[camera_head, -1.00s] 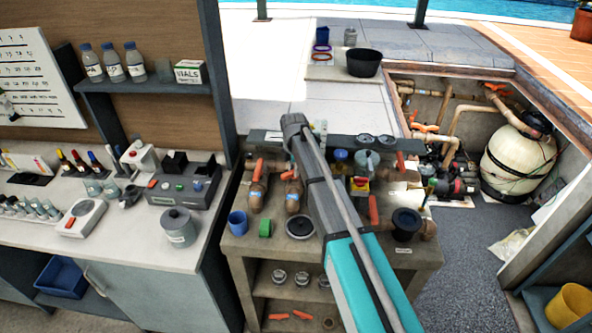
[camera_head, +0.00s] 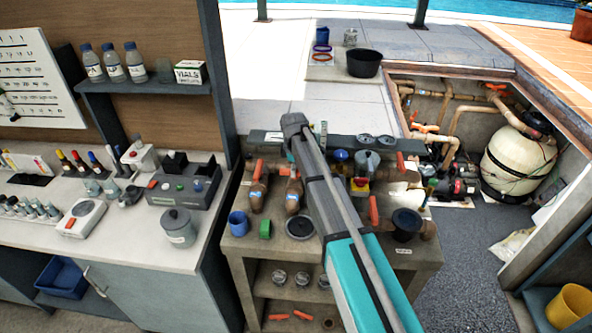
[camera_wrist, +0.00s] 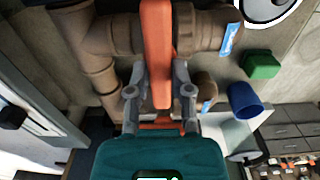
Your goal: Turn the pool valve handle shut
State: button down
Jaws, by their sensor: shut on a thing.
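In the wrist view an orange valve handle (camera_wrist: 156,45) runs upright through the middle of the picture, over a brown valve body and pipe (camera_wrist: 110,42). My gripper (camera_wrist: 160,78) has one grey finger on each side of the handle and is shut on it. In the head view my grey and teal arm reaches over the bench and hides my gripper and the held handle. Other orange valve handles on brown pipe fittings show there, such as the left handle (camera_head: 258,169) and the right-hand handle (camera_head: 374,210).
A blue cup (camera_head: 238,223) and a green piece (camera_head: 266,229) stand on the bench (camera_head: 262,252) near its front left. A dark round fitting (camera_head: 406,222) is at the right.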

jog(key=shift+a, duration=0.1)
dwell(0.3)
jog(key=c, duration=0.5)
grip_release()
jog(key=shift+r, duration=0.15)
